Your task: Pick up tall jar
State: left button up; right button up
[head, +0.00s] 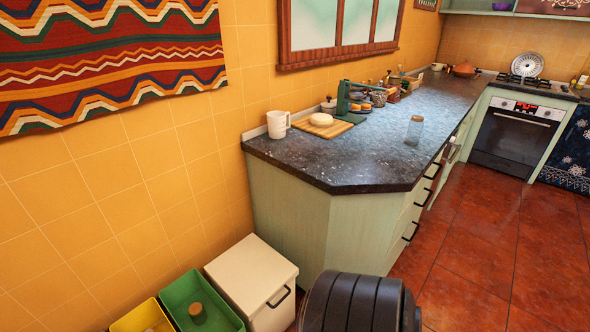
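A clear glass jar (414,131), taller than it is wide, stands upright on the dark speckled countertop (340,170), near the counter's right front edge. It looks empty, and the counter around it is clear. It is the only tall clear jar I can make out. Neither of my grippers shows in the head view. A black ribbed part at the bottom middle seems to be mine; no fingers show on it.
Left of the jar are a white mug (278,124), a cutting board (326,127) with a round white item, and a green press-like device (345,98). Bins, one green (197,304), stand on the floor below. An oven (516,135) is at the back right. Red floor is free at right.

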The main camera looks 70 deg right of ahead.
aim_at(415, 125)
jog(key=z, duration=3.05)
jog(key=u, duration=0.2)
jog(key=i+l+u, duration=0.45)
jog(key=l+u, duration=0.15)
jog(key=u, duration=0.15)
jog(key=i+l+u, duration=0.2)
jog(key=l+u, duration=0.15)
